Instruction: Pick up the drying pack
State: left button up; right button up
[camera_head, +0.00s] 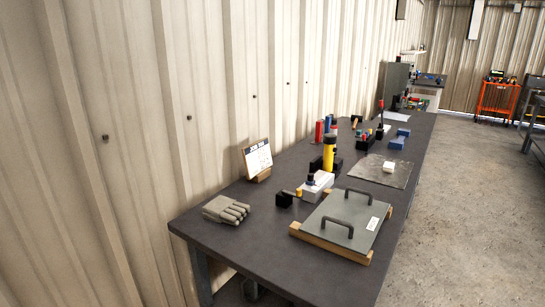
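A small white block-like pack (388,167), which looks like the drying pack, lies on a thin grey mat (366,172) on the right side of the dark workbench (240,258). It is too small to read any marking on it. Nothing touches it from above. Neither of my grippers shows in this view.
A grey plate with two handles (335,225) rests on wooden strips at the front right. Gloves (226,210), a card on a stand (257,160), a yellow-black cylinder (329,153) and a white box (316,187) stand nearby. A blue item (399,140) lies behind the mat. Floor is clear at right.

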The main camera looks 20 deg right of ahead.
aim_at(388, 167)
jog(key=l+z, duration=0.25)
jog(key=z, duration=0.2)
jog(key=i+l+z, duration=0.1)
jog(key=z, duration=0.35)
jog(key=i+l+z, duration=0.1)
jog(key=l+z, duration=0.2)
jog(key=z, duration=0.15)
jog(key=u, duration=0.45)
jog(key=i+l+u, duration=0.35)
jog(key=l+u, duration=0.15)
jog(key=l, duration=0.15)
jog(key=i+l+u, duration=0.2)
jog(key=l, duration=0.15)
jog(key=l+u, duration=0.25)
jog(key=l, duration=0.15)
jog(key=i, duration=0.05)
